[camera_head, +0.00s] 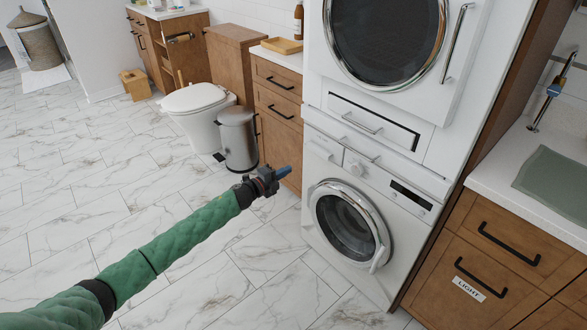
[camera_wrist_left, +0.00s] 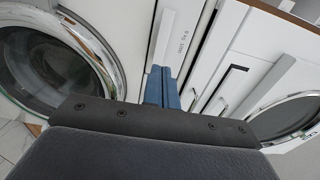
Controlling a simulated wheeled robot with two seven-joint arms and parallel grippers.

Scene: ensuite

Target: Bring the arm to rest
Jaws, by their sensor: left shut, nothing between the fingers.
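My left arm comes in from the lower left in a green padded sleeve and reaches toward the front of the washer. My left gripper (camera_head: 279,174) has blue fingers, is shut and empty, and appears in front of the wooden drawers, left of the washer door. In the left wrist view the blue fingers (camera_wrist_left: 162,88) lie together, with nothing between them. My right gripper is in neither view.
A front-loading washer (camera_head: 327,222) stands under a stacked dryer (camera_head: 455,118). A steel bin (camera_head: 238,140) and a toilet (camera_head: 195,99) stand behind the gripper. A cabinet with a LIGHT label (camera_head: 468,288) is at right. Marble floor at left is clear.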

